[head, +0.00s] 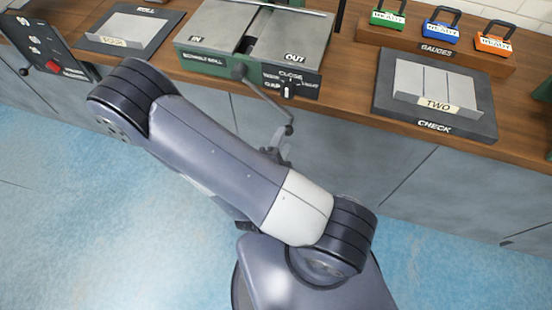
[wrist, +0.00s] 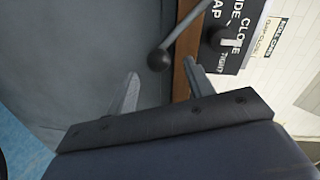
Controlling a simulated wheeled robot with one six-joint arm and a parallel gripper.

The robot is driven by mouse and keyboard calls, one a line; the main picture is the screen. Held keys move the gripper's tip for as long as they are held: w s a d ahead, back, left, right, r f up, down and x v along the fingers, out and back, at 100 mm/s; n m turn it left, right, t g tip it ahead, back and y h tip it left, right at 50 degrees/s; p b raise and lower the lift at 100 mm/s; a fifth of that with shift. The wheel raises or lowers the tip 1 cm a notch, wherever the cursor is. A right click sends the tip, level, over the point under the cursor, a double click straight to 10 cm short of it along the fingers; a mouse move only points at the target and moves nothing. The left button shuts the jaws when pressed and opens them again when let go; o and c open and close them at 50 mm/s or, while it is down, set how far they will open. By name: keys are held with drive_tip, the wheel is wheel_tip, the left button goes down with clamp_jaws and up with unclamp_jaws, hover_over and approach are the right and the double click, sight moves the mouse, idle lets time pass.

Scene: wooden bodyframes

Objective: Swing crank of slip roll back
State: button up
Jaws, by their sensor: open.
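The slip roll (head: 213,54) is a green and grey machine on the bench, its plates marked IN and OUT. Its crank (head: 264,96) runs from a hub on the front face down and right to a dark knob. In the wrist view the crank's black ball knob (wrist: 158,60) sits in the gap between my fingertips, seemingly just beyond them, with its rod going up and right. My gripper (wrist: 160,70) is open and empty. In the head view my gripper (head: 276,153) is just below the knob, partly hidden by my forearm.
A gap panel with a white pointer (head: 287,90) is right of the crank. A CHECK tray (head: 479,124) with a plate marked TWO and a gauge rack (head: 440,52) stand farther right. Grey cabinet fronts (head: 420,180) lie below; blue floor (head: 90,210) is clear.

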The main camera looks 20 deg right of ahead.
sight(286, 135)
drive_tip(key=shift+v, duration=2.75)
drive_tip(key=shift+d, duration=0.1)
drive_tip(key=shift+x, duration=4.6)
